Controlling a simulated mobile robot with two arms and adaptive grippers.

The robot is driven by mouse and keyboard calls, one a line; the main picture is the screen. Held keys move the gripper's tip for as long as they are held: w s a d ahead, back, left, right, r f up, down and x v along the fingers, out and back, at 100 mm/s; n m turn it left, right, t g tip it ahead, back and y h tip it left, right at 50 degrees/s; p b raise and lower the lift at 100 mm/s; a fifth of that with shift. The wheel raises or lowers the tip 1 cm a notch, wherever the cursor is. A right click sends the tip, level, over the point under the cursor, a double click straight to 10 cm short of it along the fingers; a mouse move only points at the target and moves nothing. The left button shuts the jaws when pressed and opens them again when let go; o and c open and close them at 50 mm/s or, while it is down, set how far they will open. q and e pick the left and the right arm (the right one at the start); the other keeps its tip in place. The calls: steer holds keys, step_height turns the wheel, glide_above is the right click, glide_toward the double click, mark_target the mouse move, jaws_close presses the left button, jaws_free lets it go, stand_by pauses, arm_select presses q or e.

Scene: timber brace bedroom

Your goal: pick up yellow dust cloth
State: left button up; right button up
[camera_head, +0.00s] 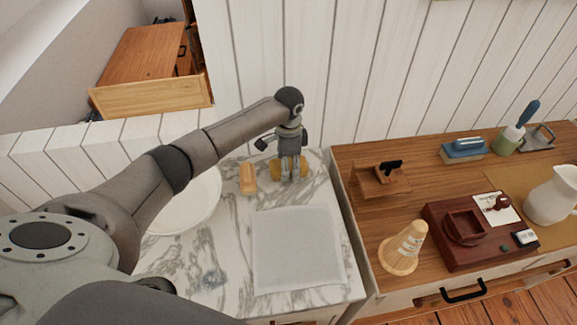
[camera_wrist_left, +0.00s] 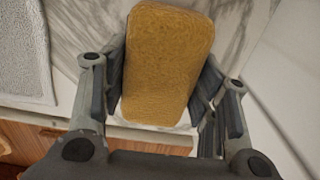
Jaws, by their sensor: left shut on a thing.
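The yellow dust cloth (camera_head: 276,168) is at the back of the marble top, partly hidden behind my left gripper (camera_head: 290,174). My left gripper points down and is shut on it. In the left wrist view the yellow dust cloth (camera_wrist_left: 167,65) fills the space between the two fingers of my left gripper (camera_wrist_left: 160,95) as a rounded, yellow-brown, textured block. I cannot tell whether it touches the marble or is just above it. My right gripper is not in view.
An orange-tan block (camera_head: 247,178) lies left of the gripper. A white basin (camera_head: 190,205), a grey cloth (camera_head: 296,248) and a clear small item (camera_head: 209,279) are on the marble. A wooden dresser (camera_head: 350,160) with several objects stands to the right. The plank wall (camera_head: 300,60) is close behind.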

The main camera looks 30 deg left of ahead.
arm_select(q)
step_height(320, 180, up, 2)
steer(key=shift+w+r, duration=0.1)
steer(key=shift+r, duration=0.1)
steer(key=s+d+r+b, duration=0.1)
steer(key=s+d+r, duration=0.8)
steer(key=s+r, duration=0.1)
steer(key=shift+s+d, duration=0.15)
steer(key=shift+s, duration=0.2)
